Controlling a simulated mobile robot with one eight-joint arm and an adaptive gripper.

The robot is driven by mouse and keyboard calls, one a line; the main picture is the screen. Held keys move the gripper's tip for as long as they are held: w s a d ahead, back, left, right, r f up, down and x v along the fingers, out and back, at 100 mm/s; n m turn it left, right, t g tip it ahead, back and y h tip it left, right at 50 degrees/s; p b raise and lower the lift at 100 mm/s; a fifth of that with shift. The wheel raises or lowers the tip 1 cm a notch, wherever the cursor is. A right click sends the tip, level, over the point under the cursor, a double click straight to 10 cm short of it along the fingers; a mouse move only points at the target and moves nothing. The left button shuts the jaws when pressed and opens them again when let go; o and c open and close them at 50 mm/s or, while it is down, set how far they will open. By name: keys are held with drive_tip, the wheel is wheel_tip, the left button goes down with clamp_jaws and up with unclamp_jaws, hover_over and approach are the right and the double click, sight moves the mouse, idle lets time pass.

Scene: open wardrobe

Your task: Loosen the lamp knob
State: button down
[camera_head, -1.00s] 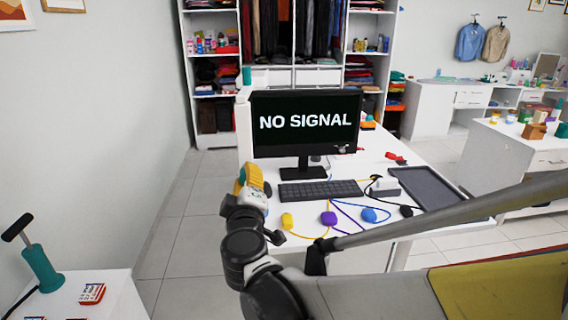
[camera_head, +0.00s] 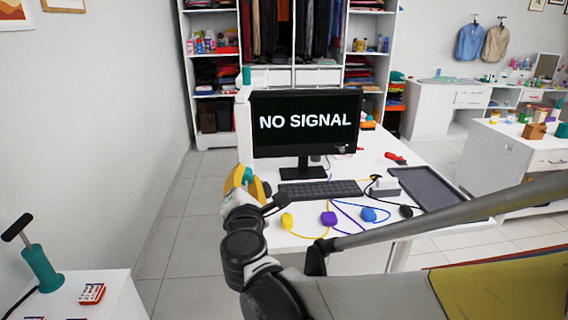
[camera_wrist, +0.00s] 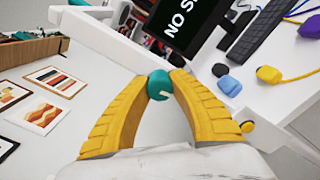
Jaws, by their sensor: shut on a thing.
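The lamp knob (camera_wrist: 158,84) is a rounded teal piece with a small pale bar on it. In the wrist view it sits between the tips of the two yellow ribbed fingers of my gripper (camera_wrist: 160,82), which touch it from both sides. In the head view my gripper (camera_head: 254,186) is at the left edge of the white desk, and a bit of teal shows at its fingers.
The white desk (camera_head: 400,240) holds a monitor (camera_head: 305,125), a keyboard (camera_head: 320,189), a dark tray (camera_head: 425,188) and several coloured pieces on cables, including a yellow one (camera_head: 287,221). Floor is clear left of the desk.

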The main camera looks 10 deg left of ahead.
drive_tip(key=n, duration=0.2)
drive_tip(key=shift+n, duration=0.4)
drive_tip(key=c, duration=0.9)
unclamp_jaws()
drive_tip(key=shift+c, duration=0.2)
drive_tip(key=v, duration=0.8)
drive_tip(key=shift+p, duration=0.45)
